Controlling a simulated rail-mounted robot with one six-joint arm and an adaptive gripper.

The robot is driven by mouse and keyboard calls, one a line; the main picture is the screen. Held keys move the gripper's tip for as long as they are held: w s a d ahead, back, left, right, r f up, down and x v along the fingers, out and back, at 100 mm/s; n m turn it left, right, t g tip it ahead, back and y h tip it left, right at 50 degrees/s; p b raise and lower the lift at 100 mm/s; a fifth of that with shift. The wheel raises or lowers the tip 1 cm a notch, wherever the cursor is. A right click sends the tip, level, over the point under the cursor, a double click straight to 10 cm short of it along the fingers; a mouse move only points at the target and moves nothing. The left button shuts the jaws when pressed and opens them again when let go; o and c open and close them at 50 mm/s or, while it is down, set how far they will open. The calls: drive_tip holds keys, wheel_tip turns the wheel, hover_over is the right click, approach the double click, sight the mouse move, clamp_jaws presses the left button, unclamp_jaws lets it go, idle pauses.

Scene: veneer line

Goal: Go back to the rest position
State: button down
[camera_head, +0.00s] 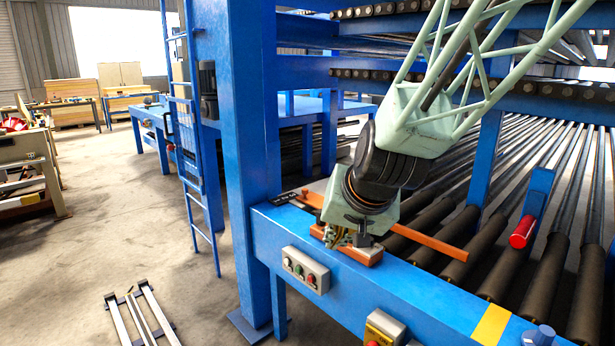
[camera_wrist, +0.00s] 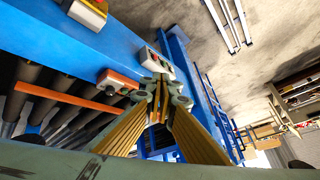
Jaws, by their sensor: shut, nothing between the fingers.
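My gripper (camera_head: 338,240) is low over the blue front beam of the roller line, at the end of my pale green arm. In the wrist view its fingers (camera_wrist: 159,88) come together, with nothing between them. I cannot tell whether the fingers touch the block.
A blue post (camera_head: 250,150) and ladder stand left of the gripper. A button box (camera_head: 305,268) is on the beam's front. An orange bar (camera_head: 430,240) lies by the dark rollers (camera_head: 480,240). A red cylinder (camera_head: 522,232) is at right. Roller racks are above. Open floor lies left.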

drive_tip(key=s+d+r+g, duration=0.1)
drive_tip(key=s+d, duration=0.4)
drive_tip(key=s, duration=0.7)
drive_tip(key=s+d+r+n+g+h, duration=0.1)
drive_tip(key=s+d+r, duration=0.2)
drive_tip(key=s, duration=1)
drive_tip(key=s+d+r+g+h, duration=0.1)
drive_tip(key=s+d+r, duration=0.2)
drive_tip(key=s+d, duration=0.4)
drive_tip(key=shift+s+n, duration=0.4)
drive_tip(key=shift+s, duration=2.7)
drive_tip(key=shift+r, duration=0.1)
